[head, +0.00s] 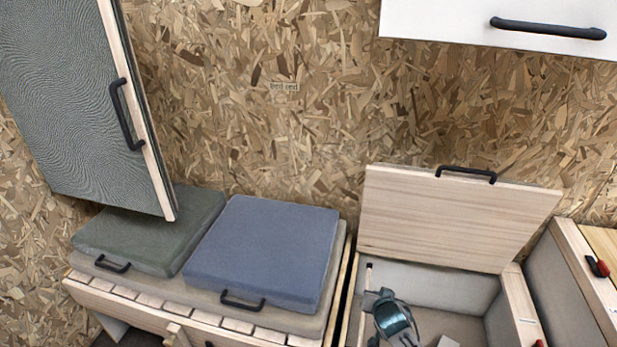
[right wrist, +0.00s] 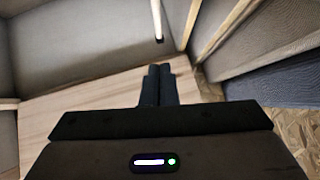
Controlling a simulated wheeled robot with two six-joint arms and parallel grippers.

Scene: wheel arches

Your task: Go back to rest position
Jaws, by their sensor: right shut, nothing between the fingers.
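My right gripper (right wrist: 160,70) shows in the right wrist view, with its two dark fingers together and nothing between them. A pale wooden panel (right wrist: 75,100) lies behind the fingers, with grey surfaces around it. I cannot tell whether the fingers touch anything. Neither of my grippers shows in the head view, and my left gripper is in no view.
A grey cabinet door (head: 75,100) and a white cabinet (head: 450,22) hang above.

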